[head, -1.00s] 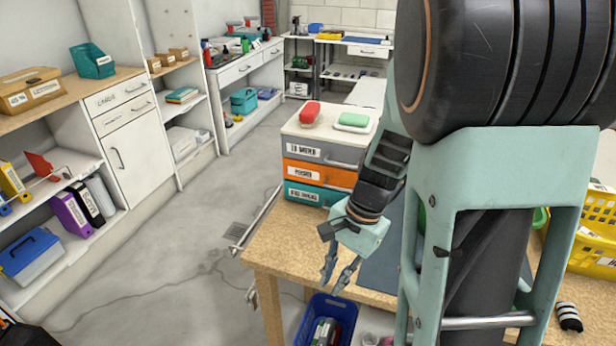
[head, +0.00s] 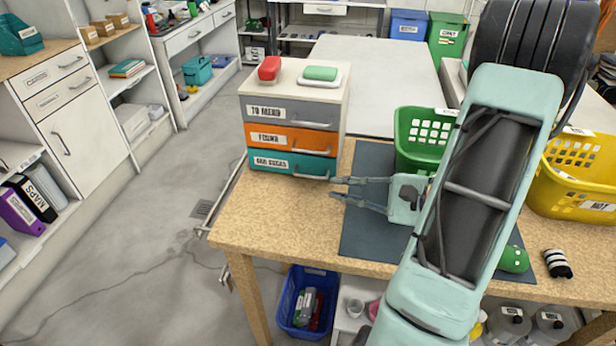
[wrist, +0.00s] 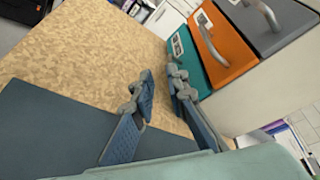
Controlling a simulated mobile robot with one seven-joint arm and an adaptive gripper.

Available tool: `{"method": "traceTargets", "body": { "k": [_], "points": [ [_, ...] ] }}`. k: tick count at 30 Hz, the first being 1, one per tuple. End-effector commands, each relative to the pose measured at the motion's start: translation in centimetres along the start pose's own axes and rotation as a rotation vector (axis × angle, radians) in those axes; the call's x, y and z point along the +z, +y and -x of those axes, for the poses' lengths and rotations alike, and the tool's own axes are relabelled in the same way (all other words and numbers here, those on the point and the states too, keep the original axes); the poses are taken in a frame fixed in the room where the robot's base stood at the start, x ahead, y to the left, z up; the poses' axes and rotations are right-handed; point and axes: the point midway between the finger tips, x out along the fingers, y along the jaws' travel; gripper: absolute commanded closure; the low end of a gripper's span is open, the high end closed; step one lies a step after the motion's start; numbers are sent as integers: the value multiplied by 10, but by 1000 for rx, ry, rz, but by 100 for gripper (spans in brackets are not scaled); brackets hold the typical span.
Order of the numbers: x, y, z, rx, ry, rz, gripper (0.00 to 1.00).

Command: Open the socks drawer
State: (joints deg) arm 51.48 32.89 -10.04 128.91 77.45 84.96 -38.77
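A three-drawer unit (head: 342,110) stands on the left back part of the wooden table. Its bottom drawer is teal (head: 262,162), labelled "ODD SOCKS", with a metal handle (head: 310,177) at its right end; it looks shut. The orange "FOUND" drawer and grey "TO MEND" drawer above look shut too. My gripper (head: 334,187) is open and empty, its fingers pointing left just right of the teal handle. In the wrist view my gripper (wrist: 161,78) has one finger overlapping the teal drawer front (wrist: 187,58); the teal handle is not clearly seen there, and contact cannot be told.
A dark blue mat (head: 365,225) lies under my gripper. A green basket (head: 412,125) and a yellow basket (head: 575,195) stand on the right. A green sock (head: 513,259) and a striped sock (head: 558,263) lie near the front edge. The table's left front is bare.

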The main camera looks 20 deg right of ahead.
Motion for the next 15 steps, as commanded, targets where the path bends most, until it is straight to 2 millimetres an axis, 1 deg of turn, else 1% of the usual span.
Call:
{"method": "traceTargets", "body": {
  "k": [1,3,5,7,11,15],
  "points": [
    [-8,-2,6,-30,21,0,86],
    [-14,-5,10,-53,37,5,86],
    [-16,-7,10,-63,44,7,86],
    [-17,-8,5,-65,44,7,86],
    [-17,-8,-14,-62,42,7,86],
    [-18,-10,-42,-61,41,7,86]
  ]
}}
